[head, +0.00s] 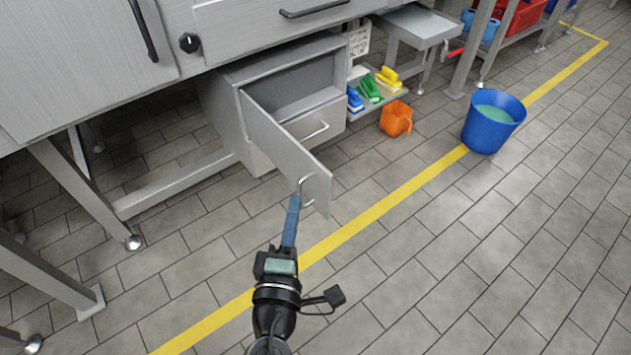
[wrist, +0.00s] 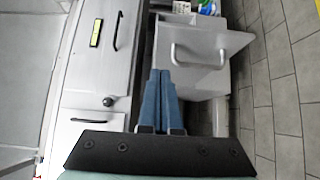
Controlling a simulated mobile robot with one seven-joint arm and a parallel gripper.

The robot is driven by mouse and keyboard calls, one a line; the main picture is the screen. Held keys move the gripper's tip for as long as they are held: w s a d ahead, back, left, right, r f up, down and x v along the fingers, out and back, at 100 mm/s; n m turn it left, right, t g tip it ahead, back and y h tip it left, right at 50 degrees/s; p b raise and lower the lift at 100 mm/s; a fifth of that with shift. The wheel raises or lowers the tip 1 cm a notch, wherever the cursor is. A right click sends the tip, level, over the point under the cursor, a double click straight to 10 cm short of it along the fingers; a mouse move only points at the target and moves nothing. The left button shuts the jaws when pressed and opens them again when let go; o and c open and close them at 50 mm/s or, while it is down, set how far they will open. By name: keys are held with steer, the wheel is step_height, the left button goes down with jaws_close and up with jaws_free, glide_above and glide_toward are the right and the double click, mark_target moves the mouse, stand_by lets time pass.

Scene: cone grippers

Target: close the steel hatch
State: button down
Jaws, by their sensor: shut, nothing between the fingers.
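The steel hatch (head: 283,152) is a flat grey door on the low cabinet under the bench. It stands swung open, hinged at its left edge, with its free end out over the floor. A bar handle (head: 307,190) is on it near the free end. In the wrist view the hatch (wrist: 228,43) and its handle (wrist: 199,56) are ahead, right of the fingers. My gripper (head: 294,202) has its blue fingers shut and empty. In the head view its tips overlap the handle's edge; whether they touch is unclear. The wrist view also shows the fingertips (wrist: 161,76).
An orange jug (head: 396,119) and a blue bucket (head: 492,122) stand on the floor to the right. Bench legs (head: 84,190) stand left.

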mark_target(319, 169)
steer(key=shift+w+d+p, duration=0.15)
steer(key=shift+w+d, duration=0.45)
steer(key=shift+w, duration=0.3)
steer(key=shift+w+d+p, duration=0.1)
steer(key=shift+w+d, duration=0.5)
steer(key=shift+w, duration=0.3)
steer(key=shift+w+d+p, duration=0.15)
steer(key=shift+w+d, duration=0.45)
steer(key=shift+w, duration=0.3)
steer(key=shift+d, duration=0.1)
